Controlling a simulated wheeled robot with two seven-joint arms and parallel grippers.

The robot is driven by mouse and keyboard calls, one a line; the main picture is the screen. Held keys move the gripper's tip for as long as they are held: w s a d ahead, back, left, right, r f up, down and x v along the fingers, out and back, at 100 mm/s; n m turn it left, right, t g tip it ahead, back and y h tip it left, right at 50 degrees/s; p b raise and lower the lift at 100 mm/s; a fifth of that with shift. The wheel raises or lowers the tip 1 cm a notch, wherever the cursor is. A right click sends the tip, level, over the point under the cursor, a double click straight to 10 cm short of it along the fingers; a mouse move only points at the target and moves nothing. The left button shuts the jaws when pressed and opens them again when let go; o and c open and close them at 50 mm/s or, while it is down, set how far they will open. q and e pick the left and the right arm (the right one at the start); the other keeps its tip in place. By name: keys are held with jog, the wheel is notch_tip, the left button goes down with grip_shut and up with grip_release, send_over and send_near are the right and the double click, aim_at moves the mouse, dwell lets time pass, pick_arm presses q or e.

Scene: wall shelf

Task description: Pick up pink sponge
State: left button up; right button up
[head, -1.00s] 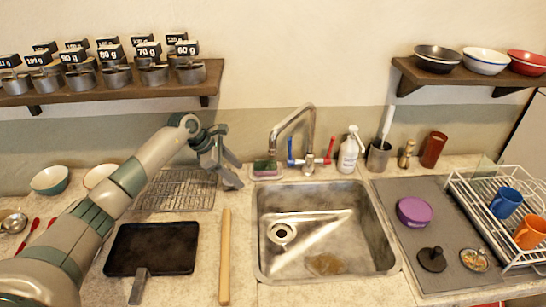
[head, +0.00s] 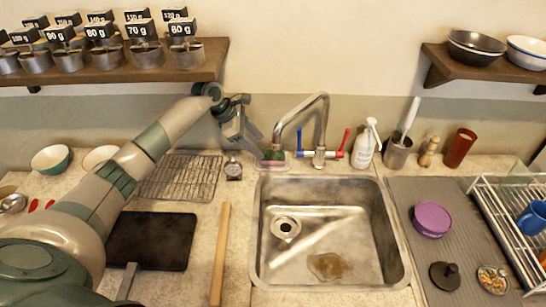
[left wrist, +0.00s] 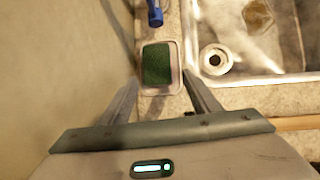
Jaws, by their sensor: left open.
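The pink sponge (head: 273,155) has a green top and sits in a small clear dish (head: 273,163) behind the sink's back left corner. In the left wrist view the sponge's green top (left wrist: 157,63) shows in its dish, just ahead of the fingertips. My left gripper (head: 254,143) is open and empty, above and just left of the sponge. In the left wrist view its two fingers (left wrist: 160,82) point toward the dish, one to each side. My right gripper is not in view.
The faucet (head: 318,130) with blue and red handles stands right beside the sponge. The sink (head: 330,225) is in front. A small dial (head: 233,170) stands below my left gripper by the wire rack (head: 180,178). A weight shelf (head: 120,72) hangs at left.

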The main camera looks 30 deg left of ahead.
aim_at(271, 154)
pick_arm(q)
jog(key=shift+w+d+f+p, duration=0.3)
jog(key=shift+w+f+p, duration=0.1)
jog(key=shift+f, duration=0.1)
jog(key=shift+d+f, duration=0.2)
jog(key=shift+f, duration=0.25)
jog(key=shift+w, duration=0.1)
jog(key=shift+w+d+f+p, duration=0.5)
jog(key=shift+f+p, duration=0.05)
jog(key=shift+p, duration=0.65)
jog(key=shift+p+x, duration=0.55)
jog(key=shift+x, duration=0.45)
jog(key=shift+w+d+f, duration=0.15)
jog(key=shift+w+f, duration=0.15)
jog(key=shift+f, duration=0.35)
